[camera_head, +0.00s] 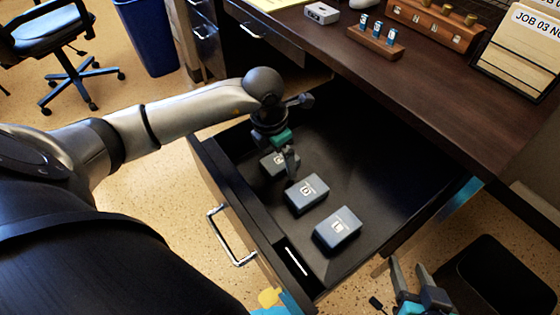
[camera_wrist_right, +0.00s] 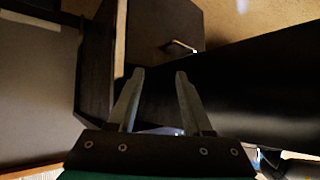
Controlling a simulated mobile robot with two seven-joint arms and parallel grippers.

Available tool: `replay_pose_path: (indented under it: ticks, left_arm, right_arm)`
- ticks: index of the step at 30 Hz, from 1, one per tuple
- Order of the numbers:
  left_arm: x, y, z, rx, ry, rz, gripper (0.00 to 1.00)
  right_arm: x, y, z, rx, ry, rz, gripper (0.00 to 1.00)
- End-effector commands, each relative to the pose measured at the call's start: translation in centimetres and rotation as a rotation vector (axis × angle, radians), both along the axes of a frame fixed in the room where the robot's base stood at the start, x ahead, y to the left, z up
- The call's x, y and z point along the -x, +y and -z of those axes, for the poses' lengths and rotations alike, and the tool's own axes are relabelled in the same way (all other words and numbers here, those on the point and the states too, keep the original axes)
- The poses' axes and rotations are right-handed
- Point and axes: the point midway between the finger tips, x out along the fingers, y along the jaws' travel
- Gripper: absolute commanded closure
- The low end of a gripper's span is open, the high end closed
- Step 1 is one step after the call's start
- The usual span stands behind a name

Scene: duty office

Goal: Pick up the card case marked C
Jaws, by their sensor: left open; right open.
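Three blue-grey card cases with white-marked tops lie in a row in the open drawer (camera_head: 375,190). The farthest case (camera_head: 268,164) is partly hidden by my left gripper; its letter is small, possibly C. The middle case (camera_head: 316,200) has a mark that looks like D or U. The nearest case (camera_head: 345,236) has a mark I cannot read surely. My left gripper (camera_head: 291,175) is open, pointing down over the row at the right side of the farthest case; I cannot tell whether it touches. My right gripper (camera_head: 411,268) is open and empty outside the drawer; it also shows in the right wrist view (camera_wrist_right: 160,75).
The dark desk top (camera_head: 440,95) overhangs the drawer's back. On it stand a wooden stamp rack (camera_head: 430,25), a small holder with blue-topped pieces (camera_head: 375,42) and a job card board (camera_head: 520,50). The drawer's right part is empty. A blue bin (camera_head: 145,35) stands behind.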

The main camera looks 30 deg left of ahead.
Motion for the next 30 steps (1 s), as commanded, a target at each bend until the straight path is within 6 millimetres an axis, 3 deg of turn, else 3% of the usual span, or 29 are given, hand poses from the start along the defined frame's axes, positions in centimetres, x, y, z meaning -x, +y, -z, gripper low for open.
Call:
replay_pose_path:
  ticks: [18,30]
  left_arm:
    - [0.0,0.03,0.47,0.0,0.0,-0.001,0.0]
    - [-0.01,0.02,0.46,0.0,0.0,0.0,0.45]
  right_arm:
    - [-0.01,-0.04,0.25,0.001,0.001,0.001,0.5]
    - [-0.01,-0.03,0.25,0.001,0.001,0.001,0.5]
